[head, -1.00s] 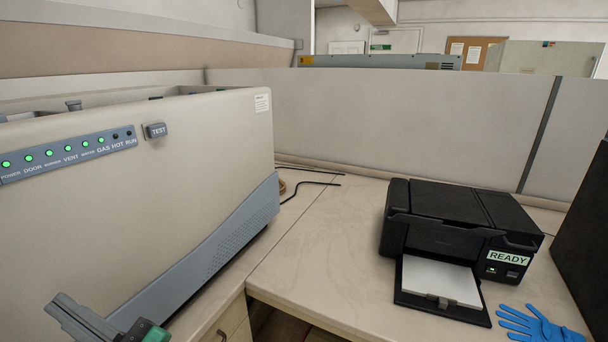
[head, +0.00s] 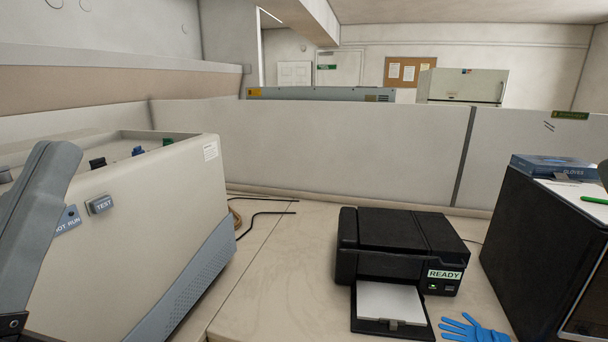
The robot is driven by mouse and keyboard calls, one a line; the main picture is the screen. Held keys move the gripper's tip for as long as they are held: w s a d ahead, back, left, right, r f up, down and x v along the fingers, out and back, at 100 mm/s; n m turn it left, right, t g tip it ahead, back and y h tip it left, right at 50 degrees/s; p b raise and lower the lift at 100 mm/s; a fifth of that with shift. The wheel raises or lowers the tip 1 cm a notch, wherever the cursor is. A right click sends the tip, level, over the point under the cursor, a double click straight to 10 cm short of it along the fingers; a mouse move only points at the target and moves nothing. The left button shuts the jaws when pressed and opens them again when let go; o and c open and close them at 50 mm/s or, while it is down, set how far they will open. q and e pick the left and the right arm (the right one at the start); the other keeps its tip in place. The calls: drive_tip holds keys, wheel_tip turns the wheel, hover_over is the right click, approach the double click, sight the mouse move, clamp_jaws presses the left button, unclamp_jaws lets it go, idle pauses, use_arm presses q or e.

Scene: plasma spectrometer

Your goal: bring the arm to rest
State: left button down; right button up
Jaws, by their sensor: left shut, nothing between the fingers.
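My left gripper (head: 50,165) is at the left edge, a blue-grey shape pointing up close to the camera. It is shut and empty. It hides part of the front of the large beige spectrometer (head: 150,235), including most of its status light strip. The TEST button (head: 101,205) shows just right of my gripper. I cannot tell how far the gripper is from the casing. My right gripper is not in view.
A black printer (head: 400,240) marked READY stands on the bench (head: 265,270). A blue glove (head: 470,328) lies beside it. A dark cabinet (head: 530,240) at right carries a glove box (head: 550,167). A partition (head: 330,145) runs behind. Bench between spectrometer and printer is mostly clear.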

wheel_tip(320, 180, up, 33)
drive_tip(key=p, duration=3)
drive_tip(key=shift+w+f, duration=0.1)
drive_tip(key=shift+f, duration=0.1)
